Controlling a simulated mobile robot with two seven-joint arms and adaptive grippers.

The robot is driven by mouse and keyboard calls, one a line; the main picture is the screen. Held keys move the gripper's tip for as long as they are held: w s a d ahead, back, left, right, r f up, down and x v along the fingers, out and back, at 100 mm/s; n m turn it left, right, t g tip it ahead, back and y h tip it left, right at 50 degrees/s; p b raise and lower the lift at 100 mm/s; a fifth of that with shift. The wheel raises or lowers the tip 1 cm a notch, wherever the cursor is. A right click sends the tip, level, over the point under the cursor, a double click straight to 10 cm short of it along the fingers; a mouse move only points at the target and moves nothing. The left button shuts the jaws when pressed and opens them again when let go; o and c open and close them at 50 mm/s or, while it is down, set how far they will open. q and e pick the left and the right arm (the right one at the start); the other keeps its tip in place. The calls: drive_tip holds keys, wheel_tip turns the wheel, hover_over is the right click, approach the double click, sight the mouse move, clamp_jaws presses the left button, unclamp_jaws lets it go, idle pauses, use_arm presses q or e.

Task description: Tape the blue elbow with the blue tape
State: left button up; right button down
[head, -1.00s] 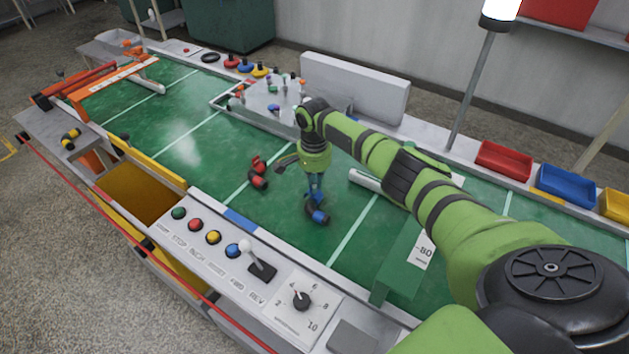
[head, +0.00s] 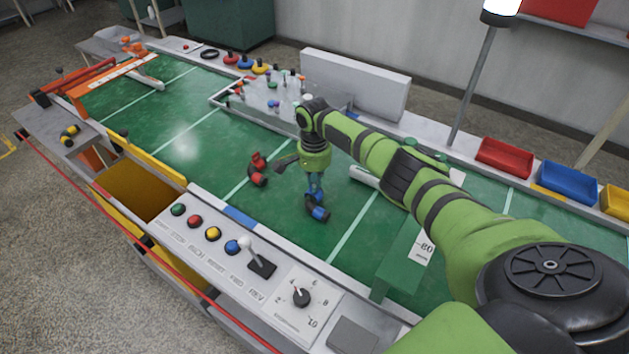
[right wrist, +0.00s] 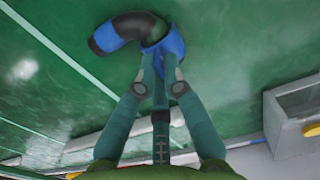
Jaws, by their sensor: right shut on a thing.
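The blue elbow (head: 317,211), blue with dark ends, is on the green belt near the middle. It also shows in the right wrist view (right wrist: 128,27), with one blue end at the fingertips. My right gripper (head: 315,186) points down over it and is shut on that end; the fingers (right wrist: 159,75) hide part of it. A blue spool (head: 245,62), perhaps the blue tape, sits on the far rail between a red one (head: 231,58) and a yellow one (head: 261,67). My left gripper is not in view.
A red elbow (head: 257,176) lies just left of my right gripper. A control panel (head: 225,250) with buttons and a lever lines the near edge. A green block (head: 402,258) stands to the right. Red (head: 504,158) and blue bins (head: 567,182) stand at the far right.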

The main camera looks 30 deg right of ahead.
drive_tip(key=shift+f+b, duration=0.35)
drive_tip(key=shift+f, duration=0.25)
idle(0.3)
drive_tip(key=c, duration=1.3)
unclamp_jaws()
drive_tip(key=shift+o, duration=0.2)
drive_tip(key=shift+r, duration=0.1)
wheel_tip(320, 180, up, 12)
